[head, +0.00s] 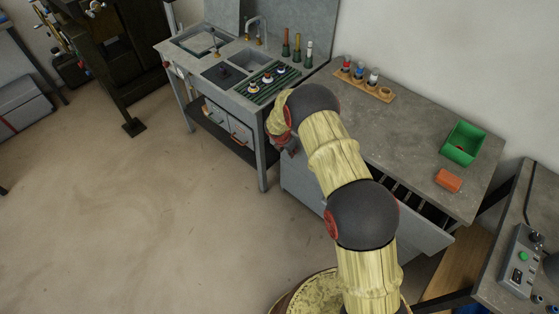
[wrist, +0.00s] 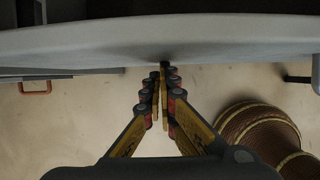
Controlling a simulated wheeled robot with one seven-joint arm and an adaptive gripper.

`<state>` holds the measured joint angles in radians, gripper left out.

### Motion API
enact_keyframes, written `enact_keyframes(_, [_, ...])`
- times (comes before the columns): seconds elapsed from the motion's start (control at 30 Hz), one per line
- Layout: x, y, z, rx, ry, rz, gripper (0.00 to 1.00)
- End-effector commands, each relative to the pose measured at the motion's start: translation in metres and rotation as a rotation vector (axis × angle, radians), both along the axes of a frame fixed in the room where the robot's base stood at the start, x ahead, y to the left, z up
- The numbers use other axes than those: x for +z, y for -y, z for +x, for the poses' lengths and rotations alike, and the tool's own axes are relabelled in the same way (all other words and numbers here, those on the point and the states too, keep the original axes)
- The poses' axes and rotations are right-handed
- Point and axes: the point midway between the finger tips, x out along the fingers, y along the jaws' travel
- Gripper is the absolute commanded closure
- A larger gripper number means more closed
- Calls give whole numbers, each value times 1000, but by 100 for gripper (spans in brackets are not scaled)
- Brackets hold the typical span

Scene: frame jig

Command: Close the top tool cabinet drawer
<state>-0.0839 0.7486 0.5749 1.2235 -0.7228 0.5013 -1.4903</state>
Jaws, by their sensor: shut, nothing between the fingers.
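The tool cabinet (head: 400,125) has a grey worktop, and its top drawer (head: 432,236) is pulled out at the front. Dark slots show inside the drawer at its right end. My arm hides the middle of the drawer in the head view. In the wrist view a pale grey panel edge, apparently the drawer front (wrist: 160,38), runs across the top. My gripper (wrist: 163,68) is shut and empty, with its fingertips at the lower edge of that panel. I cannot tell whether they touch. In the head view the fingers are hard to make out beside the cabinet's left end.
On the worktop are a green bin (head: 463,143), an orange block (head: 448,180) and a wooden rack (head: 364,88). A sink bench (head: 240,105) stands to the left. A control box (head: 522,262) sits on a table at right.

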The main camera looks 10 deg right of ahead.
Motion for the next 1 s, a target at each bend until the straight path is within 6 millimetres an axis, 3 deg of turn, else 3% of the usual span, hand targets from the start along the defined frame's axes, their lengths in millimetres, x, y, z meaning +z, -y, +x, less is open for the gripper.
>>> enact_keyframes(0.2, [1, 38, 28, -3, 1, 0, 100])
enact_keyframes(0.4, [0, 58, 42, -1, 0, 0, 100])
enact_keyframes(1.0, [1, 68, 50, 1, 3, -1, 100])
